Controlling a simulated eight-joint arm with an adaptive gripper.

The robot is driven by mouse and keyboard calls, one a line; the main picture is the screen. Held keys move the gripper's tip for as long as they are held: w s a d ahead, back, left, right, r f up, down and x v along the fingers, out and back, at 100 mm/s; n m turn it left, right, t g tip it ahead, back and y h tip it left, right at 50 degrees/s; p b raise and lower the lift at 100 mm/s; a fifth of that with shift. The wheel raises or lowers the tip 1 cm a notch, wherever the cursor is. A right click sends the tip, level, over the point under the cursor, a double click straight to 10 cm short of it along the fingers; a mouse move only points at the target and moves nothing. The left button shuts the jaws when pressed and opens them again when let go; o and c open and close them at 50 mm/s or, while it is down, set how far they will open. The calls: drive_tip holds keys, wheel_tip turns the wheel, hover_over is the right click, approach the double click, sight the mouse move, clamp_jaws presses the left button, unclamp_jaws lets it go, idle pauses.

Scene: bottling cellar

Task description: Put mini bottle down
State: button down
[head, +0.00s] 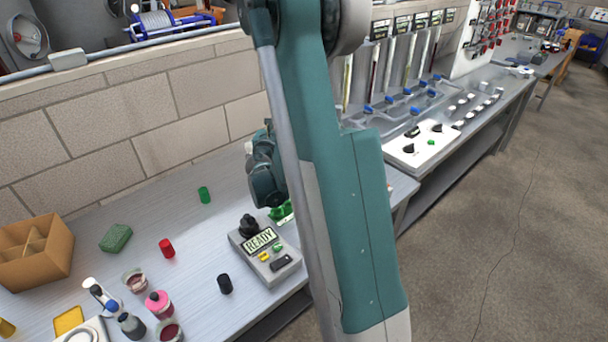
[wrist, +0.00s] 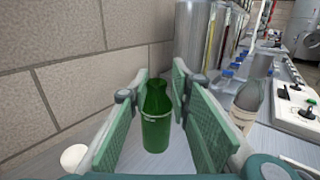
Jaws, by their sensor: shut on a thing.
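A small green bottle (wrist: 156,118) stands upright between the two green-padded fingers of my gripper (wrist: 157,100) in the wrist view. My gripper is shut on it. The bottle's base is just over or on the grey bench top; I cannot tell whether it touches. In the head view my arm hides most of the gripper, and only a bit of green (head: 281,213) shows beside the arm, behind the READY box. The bottle cannot be made out there.
The READY box (head: 264,252) stands close by. A green cylinder (head: 204,195), a red one (head: 167,248) and a black one (head: 224,284) stand on the bench (head: 195,225). A sponge (head: 116,238) and a divided carton (head: 36,252) are at left. A block wall runs behind.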

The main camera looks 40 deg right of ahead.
drive_tip(key=s+d+n+t+y+b, duration=0.1)
drive_tip(key=s+d+n+t+y, duration=0.1)
drive_tip(key=s+n+t+y, duration=0.5)
drive_tip(key=s+n+y, duration=0.3)
drive_tip(key=y, duration=0.4)
drive_tip(key=shift+s, duration=0.15)
idle(0.4)
drive_tip(key=shift+d, duration=0.1)
wheel_tip(320, 180, down, 6)
drive_tip(key=b, duration=0.2)
idle(0.5)
drive_tip(key=shift+f, duration=0.1)
drive_tip(key=shift+f+b, duration=0.55)
drive_tip(key=shift+f, duration=1.3)
